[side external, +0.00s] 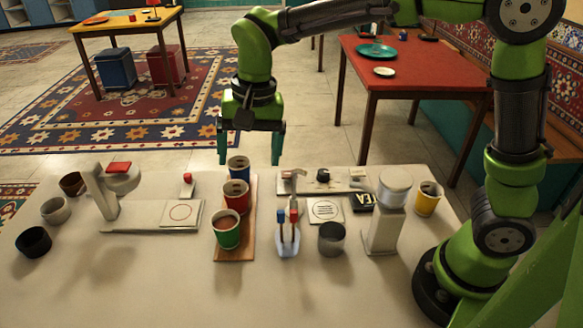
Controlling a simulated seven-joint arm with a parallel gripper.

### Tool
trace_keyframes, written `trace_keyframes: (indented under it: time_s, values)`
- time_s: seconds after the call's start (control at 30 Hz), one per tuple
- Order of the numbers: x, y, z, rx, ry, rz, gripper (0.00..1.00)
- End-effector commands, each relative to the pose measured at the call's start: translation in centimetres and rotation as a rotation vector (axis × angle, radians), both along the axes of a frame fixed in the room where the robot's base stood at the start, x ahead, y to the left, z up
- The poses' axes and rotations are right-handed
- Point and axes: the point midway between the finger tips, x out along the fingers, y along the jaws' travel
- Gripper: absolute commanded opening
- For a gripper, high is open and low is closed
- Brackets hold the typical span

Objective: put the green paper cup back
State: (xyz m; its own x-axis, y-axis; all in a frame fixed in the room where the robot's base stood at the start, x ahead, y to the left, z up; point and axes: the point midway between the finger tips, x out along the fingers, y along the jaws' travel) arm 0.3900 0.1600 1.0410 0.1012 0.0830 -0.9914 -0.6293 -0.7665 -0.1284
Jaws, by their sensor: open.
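The green paper cup (226,236) stands upright at the near end of a narrow wooden board (234,254). A red paper cup (237,200) stands behind it, and a blue paper cup (239,168) stands at the far end. All three look dark inside. My gripper (250,160) is open and points down, with one teal finger on each side of the blue cup in the picture. It appears to be above or behind the blue cup; the exact depth is unclear. Nothing is held.
A yellow cup (428,198) stands at the right beside a white dispenser (386,222). A dark grey cup (331,239) and a holder with red and blue sticks (288,240) stand right of the board. A white stand (104,195) and several bowls are left. The front table (150,295) is clear.

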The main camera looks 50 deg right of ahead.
Motion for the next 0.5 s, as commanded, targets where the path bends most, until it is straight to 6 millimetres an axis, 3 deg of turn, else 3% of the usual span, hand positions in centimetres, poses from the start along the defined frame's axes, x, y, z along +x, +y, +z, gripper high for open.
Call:
trace_keyframes:
  time_s: [0.03,0.2,0.33,0.5]
  values:
    - [-1.3,-1.9,1.6,0.022,-0.048,0.021,0.87]
    - [-6.1,-6.8,4.3,0.06,-0.217,0.127,0.87]
    - [-9.9,-9.7,4.9,0.051,-0.355,0.196,0.87]
    - [-13.6,-11.9,4.2,0.01,-0.493,0.259,0.87]
